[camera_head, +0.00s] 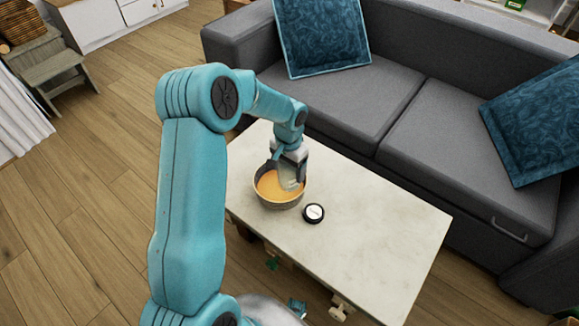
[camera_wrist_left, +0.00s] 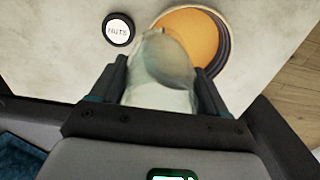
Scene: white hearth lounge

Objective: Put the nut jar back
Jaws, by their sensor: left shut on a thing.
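A pale, see-through jar (camera_head: 291,178) is held in my left gripper (camera_head: 291,158) at the bowl on the coffee table. In the left wrist view the jar (camera_wrist_left: 160,72) fills the space between the two dark fingers of the gripper (camera_wrist_left: 160,66), which are shut on it. The jar overlaps the bowl's rim in both views; I cannot tell whether it touches the bowl. A round black lid (camera_head: 314,213) with a white face lies on the table apart from the jar. In the left wrist view the lid (camera_wrist_left: 118,30) reads "NUTS". My right gripper is not in view.
The dark bowl (camera_head: 277,205) has an orange inside or filling. The pale table (camera_head: 375,235) is clear to the right of the lid. A grey sofa (camera_head: 350,105) with blue cushions stands close behind it. Wooden floor (camera_head: 90,200) is open at left.

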